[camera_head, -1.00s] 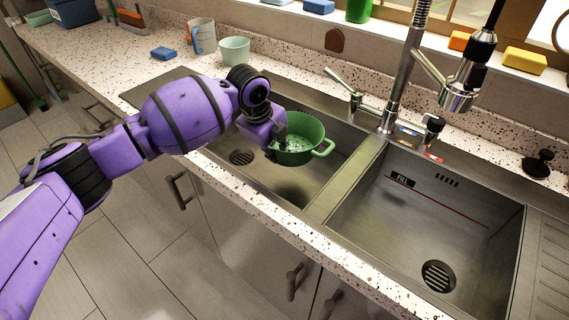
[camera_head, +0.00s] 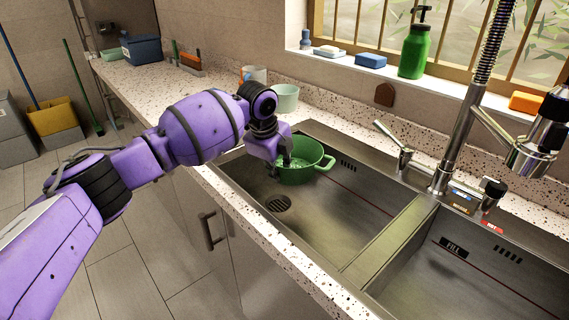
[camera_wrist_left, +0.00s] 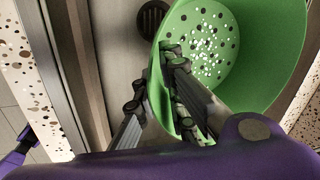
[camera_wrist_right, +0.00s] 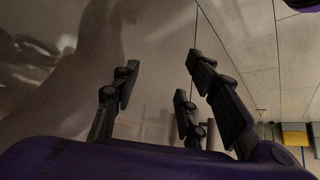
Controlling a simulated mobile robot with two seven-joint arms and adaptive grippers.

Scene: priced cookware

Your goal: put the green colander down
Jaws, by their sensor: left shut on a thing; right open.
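The green colander (camera_head: 302,172) is held over the left sink basin, near its back left part, roughly level. My left gripper (camera_head: 284,163) is shut on the colander's left side. In the left wrist view, its fingers (camera_wrist_left: 172,68) pinch the rim or handle of the colander (camera_wrist_left: 255,50), whose holes show bright spots. The basin floor and drain (camera_wrist_left: 152,18) show beside it, apart from the colander. My right gripper (camera_wrist_right: 165,95) is open and empty in the right wrist view; it is not in the head view.
The left basin (camera_head: 330,228) is otherwise empty, with a drain (camera_head: 278,204) at its left. A divider (camera_head: 395,240) separates it from the right basin (camera_head: 490,290). The tap (camera_head: 455,140) stands behind. A pale green cup (camera_head: 285,98) and a mug (camera_head: 253,76) stand on the counter.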

